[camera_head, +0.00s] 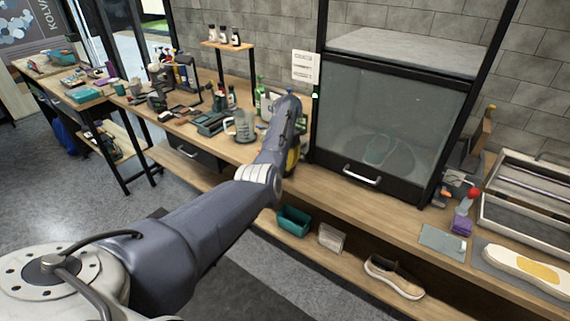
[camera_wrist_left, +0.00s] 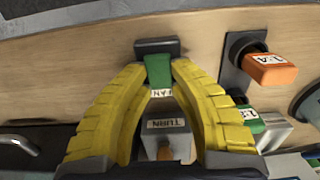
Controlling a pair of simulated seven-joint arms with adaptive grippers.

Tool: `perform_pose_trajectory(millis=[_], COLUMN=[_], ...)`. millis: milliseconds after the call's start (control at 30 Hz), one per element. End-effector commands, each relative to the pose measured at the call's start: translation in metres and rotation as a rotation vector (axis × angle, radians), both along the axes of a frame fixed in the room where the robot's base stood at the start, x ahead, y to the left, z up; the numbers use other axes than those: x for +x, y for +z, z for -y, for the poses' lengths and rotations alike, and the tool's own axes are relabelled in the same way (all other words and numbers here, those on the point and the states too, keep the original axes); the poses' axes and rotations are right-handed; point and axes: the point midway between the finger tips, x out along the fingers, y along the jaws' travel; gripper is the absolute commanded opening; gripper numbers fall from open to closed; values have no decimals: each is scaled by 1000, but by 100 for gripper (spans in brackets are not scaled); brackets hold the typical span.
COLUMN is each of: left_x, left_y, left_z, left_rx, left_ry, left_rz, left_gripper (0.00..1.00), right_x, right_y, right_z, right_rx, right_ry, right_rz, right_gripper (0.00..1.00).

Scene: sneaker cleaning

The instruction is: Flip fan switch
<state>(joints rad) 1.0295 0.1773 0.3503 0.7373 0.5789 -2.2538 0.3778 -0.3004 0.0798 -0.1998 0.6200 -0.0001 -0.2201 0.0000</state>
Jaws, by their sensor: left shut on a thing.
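The fan switch (camera_wrist_left: 158,70) is a green lever on a dark mount, with a white label partly reading "AN", in the left wrist view. My left gripper (camera_wrist_left: 160,76) has its yellow ribbed fingers closed in around this lever, with the tips on either side of it. In the head view only a bit of the yellow left gripper (camera_head: 292,160) shows past my grey forearm, low by the bench front left of the glass-fronted cabinet (camera_head: 390,120). The switch is hidden there. My right gripper is in neither view.
In the wrist view, an orange labelled switch (camera_wrist_left: 270,68) is close on the right, with a grey block labelled "TURN" (camera_wrist_left: 165,125) between the fingers lower down. A clear jug (camera_head: 245,125) and bottles stand on the bench. A teal bin (camera_head: 293,221) sits on the lower shelf.

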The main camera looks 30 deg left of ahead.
Motion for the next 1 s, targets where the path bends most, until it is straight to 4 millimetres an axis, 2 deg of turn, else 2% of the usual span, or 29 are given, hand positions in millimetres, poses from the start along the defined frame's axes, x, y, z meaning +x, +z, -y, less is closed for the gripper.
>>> perform_pose_trajectory(millis=[200,233,433,767,1000], left_x=[0,-1,0,0,2], left_y=[-1,-1,-1,4,35], left_z=[1,1,0,0,1], left_rx=[-1,-1,-1,0,-1], left_ry=[-1,-1,-1,-1,-1], left_rz=[-2,-2,-1,1,4], left_gripper=[0,25,47,47,47], right_x=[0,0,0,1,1], right_y=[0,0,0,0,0], right_z=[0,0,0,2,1], right_rx=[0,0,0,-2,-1], right_ry=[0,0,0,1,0], right_rz=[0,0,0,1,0], right_gripper=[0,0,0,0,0])
